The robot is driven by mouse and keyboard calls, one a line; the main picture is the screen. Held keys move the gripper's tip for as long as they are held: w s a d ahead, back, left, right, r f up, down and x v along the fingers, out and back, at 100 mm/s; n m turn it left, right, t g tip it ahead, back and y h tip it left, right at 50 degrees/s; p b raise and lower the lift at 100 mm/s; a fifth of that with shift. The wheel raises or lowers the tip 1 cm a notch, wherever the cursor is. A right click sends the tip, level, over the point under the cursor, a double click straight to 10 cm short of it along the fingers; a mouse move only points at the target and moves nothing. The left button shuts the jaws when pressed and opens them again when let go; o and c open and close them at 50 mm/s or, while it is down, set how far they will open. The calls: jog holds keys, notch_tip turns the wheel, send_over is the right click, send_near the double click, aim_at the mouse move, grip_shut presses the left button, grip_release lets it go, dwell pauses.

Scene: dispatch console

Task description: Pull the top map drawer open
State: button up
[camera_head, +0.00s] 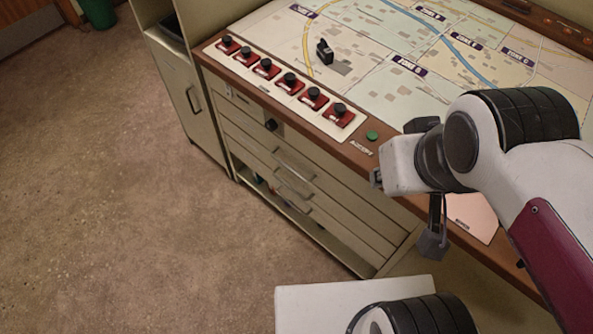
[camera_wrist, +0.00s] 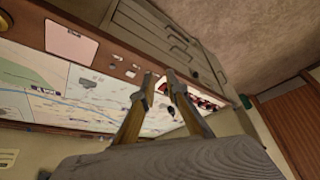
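The top map drawer (camera_head: 328,184) is a beige front with a metal bar handle (camera_head: 295,164), below the console's wooden edge. It looks shut, flush with the drawers under it. The drawer fronts also show at the top of the wrist view (camera_wrist: 158,32). My gripper (camera_wrist: 161,75) has its two fingers apart with nothing seen between them. It is over the console's front edge, apart from the handle. In the head view my wrist is right of the drawers and hides most of the gripper.
The console top holds a map (camera_head: 390,30), a row of red-based black knobs (camera_head: 290,82) and a green button (camera_head: 372,135). A dark round knob (camera_head: 270,125) sticks out above the drawers. A cabinet (camera_head: 185,90) stands at left.

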jog(key=w+a+f+g+y, duration=0.1)
jog(key=w+a+f+g, duration=0.1)
jog(key=w+a+f, duration=0.35)
jog(key=w+a+f+g, duration=0.1)
jog(key=w+a+f, duration=0.1)
jog(key=a+f, duration=0.65)
jog(key=w+a+f+g+y, duration=0.1)
jog(key=w+a+f+g, duration=0.3)
jog(key=a, duration=0.6)
jog(key=w+a+f+m+t, duration=0.25)
jog(key=a+f, duration=0.35)
jog(key=f, duration=0.5)
jog(key=w+a+f+m+t, duration=0.2)
jog(key=w+a+f+m, duration=0.3)
jog(key=f, duration=0.6)
jog(key=w+d+f+m+t+h, duration=0.1)
jog(key=d+f+m+t+h, duration=0.2)
jog(key=f, duration=0.5)
jog(key=w+d+f+m+t+h, duration=0.1)
jog(key=d+f+m+t+h, duration=0.15)
jog(key=f+m, duration=0.4)
jog(key=w+d+r+m+t+h, duration=0.3)
jog(key=d+r+m+h, duration=0.5)
jog(key=d+r+m, duration=0.2)
jog(key=shift+d+m, duration=0.4)
jog(key=shift+d, duration=0.45)
